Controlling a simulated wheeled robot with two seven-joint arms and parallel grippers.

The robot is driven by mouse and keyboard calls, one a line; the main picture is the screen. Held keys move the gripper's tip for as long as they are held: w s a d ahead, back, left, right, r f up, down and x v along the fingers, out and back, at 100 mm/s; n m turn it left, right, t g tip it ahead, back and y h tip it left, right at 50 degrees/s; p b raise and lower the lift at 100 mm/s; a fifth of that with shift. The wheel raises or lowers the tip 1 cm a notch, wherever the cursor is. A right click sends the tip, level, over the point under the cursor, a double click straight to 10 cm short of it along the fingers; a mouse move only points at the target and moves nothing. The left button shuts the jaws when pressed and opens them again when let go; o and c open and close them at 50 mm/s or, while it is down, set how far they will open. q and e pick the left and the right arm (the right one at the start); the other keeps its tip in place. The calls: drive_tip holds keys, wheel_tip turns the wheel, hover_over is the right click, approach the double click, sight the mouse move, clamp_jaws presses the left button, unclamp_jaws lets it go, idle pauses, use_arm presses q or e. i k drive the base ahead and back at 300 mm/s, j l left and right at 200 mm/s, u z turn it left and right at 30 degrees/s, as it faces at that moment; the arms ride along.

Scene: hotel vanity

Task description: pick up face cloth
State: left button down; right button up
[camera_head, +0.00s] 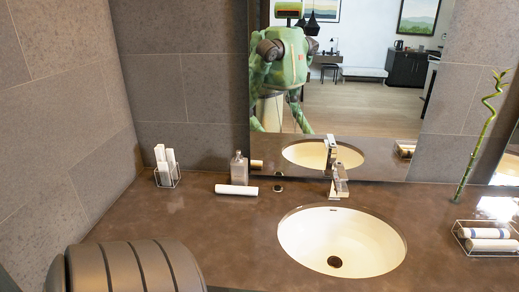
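A white roll (237,190) that looks like a rolled cloth lies on the brown counter in front of a glass bottle. Two more white rolls (488,233), one with a blue end, lie in a clear tray (462,243) at the right edge of the counter. I cannot tell for sure which of these is the face cloth. Neither of my grippers shows over the counter.
A sink (310,235) with a chrome faucet (338,180) is set in the counter (235,240). The bottle (239,168) and a holder with white tubes (167,168) stand left. A dark ribbed object (135,268) fills the lower left. A mirror (360,110) rises behind.

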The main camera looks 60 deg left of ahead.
sight(219, 189)
drive_tip(key=u, duration=1.9)
drive_tip(key=z, duration=1.65)
drive_tip(key=u, duration=1.65)
drive_tip(key=k+j+u, duration=0.15)
